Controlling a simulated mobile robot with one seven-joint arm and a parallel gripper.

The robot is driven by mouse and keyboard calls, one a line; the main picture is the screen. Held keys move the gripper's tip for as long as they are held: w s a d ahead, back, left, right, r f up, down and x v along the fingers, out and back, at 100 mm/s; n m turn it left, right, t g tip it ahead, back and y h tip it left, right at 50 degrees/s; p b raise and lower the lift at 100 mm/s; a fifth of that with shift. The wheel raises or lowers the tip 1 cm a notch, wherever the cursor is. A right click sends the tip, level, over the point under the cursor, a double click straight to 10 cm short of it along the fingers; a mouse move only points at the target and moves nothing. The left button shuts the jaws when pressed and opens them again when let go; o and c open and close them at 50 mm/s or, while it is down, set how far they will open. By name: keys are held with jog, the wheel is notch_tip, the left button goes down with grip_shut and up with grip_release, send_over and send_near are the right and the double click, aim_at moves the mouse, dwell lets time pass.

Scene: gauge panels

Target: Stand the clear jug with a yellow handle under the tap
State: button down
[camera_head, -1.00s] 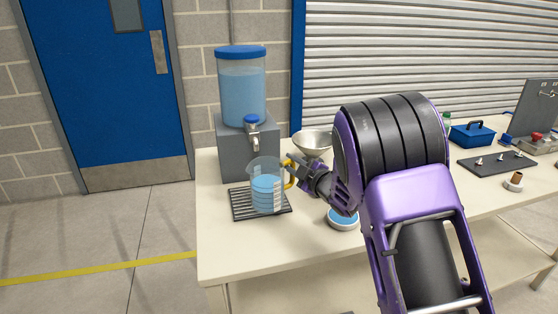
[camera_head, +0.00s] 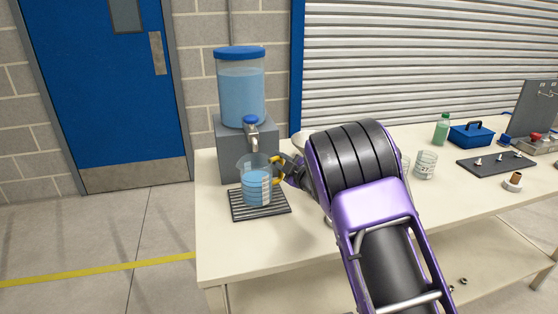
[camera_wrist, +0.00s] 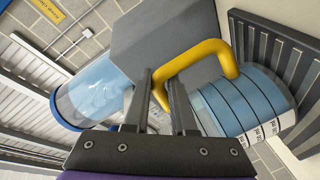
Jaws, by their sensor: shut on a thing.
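The clear jug (camera_head: 257,188) with a yellow handle (camera_head: 277,172) stands upright over the black slatted tray (camera_head: 240,212), with blue liquid in it. Whether its base touches the slats I cannot tell. The tap (camera_head: 251,136) is on the front of the grey dispenser, and its spout end appears just above the jug's mouth. My gripper (camera_head: 283,173) is shut on the handle from the right. The wrist view shows my fingers (camera_wrist: 160,85) at the yellow handle (camera_wrist: 205,50), with the jug's marked side (camera_wrist: 235,108) to the right.
The dispenser's blue-lidded tank (camera_head: 241,95) stands behind the jug. A bowl, partly hidden by my arm, is right of the dispenser. Farther right are a glass beaker (camera_head: 426,165), a green bottle (camera_head: 441,130) and a blue toolbox (camera_head: 472,135). The bench's front left (camera_head: 250,250) is clear.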

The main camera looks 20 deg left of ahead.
jog(key=c, duration=0.7)
grip_release()
jog(key=shift+f, duration=0.1)
jog(key=shift+c, duration=0.2)
jog(key=shift+s+d+r, duration=0.1)
jog(key=shift+d+r, duration=0.05)
jog(key=shift+r, duration=0.05)
jog(key=v, duration=1.1)
jog(key=shift+s+d, duration=0.25)
